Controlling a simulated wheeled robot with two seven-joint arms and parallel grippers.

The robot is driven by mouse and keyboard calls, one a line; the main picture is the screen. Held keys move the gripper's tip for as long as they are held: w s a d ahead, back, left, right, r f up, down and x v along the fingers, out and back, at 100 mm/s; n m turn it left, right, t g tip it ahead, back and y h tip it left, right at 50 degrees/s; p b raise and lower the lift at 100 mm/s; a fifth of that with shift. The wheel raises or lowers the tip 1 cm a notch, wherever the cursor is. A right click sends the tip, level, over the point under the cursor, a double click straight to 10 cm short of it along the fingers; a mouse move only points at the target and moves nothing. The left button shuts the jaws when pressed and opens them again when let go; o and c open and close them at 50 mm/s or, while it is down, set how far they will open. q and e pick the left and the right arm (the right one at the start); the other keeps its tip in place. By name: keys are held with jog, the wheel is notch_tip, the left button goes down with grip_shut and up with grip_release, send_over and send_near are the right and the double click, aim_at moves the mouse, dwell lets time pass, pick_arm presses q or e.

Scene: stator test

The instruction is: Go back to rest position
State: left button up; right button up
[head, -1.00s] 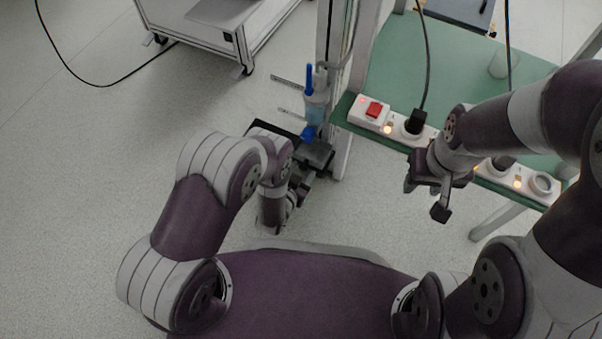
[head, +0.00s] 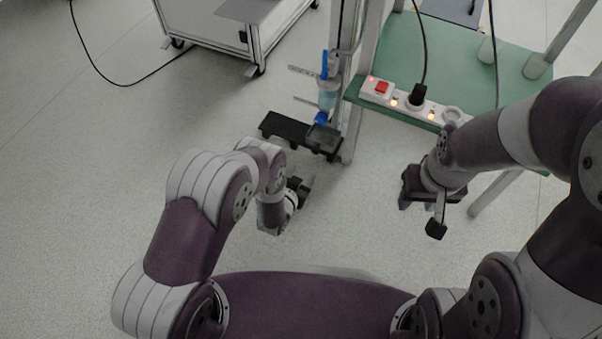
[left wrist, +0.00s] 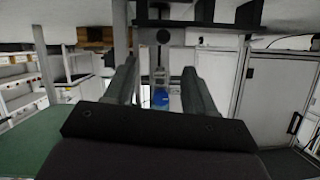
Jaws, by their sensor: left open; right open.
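My left gripper (head: 301,190) hangs low over the grey floor, left of the green table. In the left wrist view its two fingers (left wrist: 160,85) stand apart with nothing held between them. My right gripper (head: 420,208) is in front of the table's near edge, pointing down, open, with nothing visible in it. Both grippers are clear of the table and the power strip in the head view.
A green table (head: 460,70) carries a white power strip (head: 425,109) with a red switch and a black plug. A black shelf (head: 290,130) and a blue-and-clear bottle (head: 327,95) are at its post. A white cart (head: 215,40) stands back left. Floor between is free.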

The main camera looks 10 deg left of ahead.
pick_arm(q)
jog(key=s+f+g, duration=0.1)
jog(key=s+f, duration=0.1)
jog(key=s+a+f+g+y, duration=0.1)
jog(key=s+f+g, duration=0.1)
jog(key=s+a+f+g, duration=0.1)
jog(key=s+f+g, duration=0.1)
jog(key=shift+s+f+n+y, duration=0.25)
jog(key=shift+s+n+y, duration=0.05)
jog(key=s+a+r+n+g+y+p, duration=0.1)
jog(key=s+a+r+g+p, duration=0.3)
jog(key=r, duration=1)
jog(key=s+a+r+n+g+y+p, duration=0.15)
jog(key=s+r+p, duration=0.35)
jog(key=r, duration=0.9)
jog(key=s+a+r+n+g+p, duration=0.1)
jog(key=s+a+r+g+p, duration=0.45)
jog(key=r, duration=0.85)
notch_tip(320, 180, up, 48)
jog(key=n+t+p, duration=0.1)
jog(key=t+p, duration=0.3)
jog(key=p, duration=3.4)
jog(key=shift+r, duration=0.15)
jog(key=shift+d, duration=0.1)
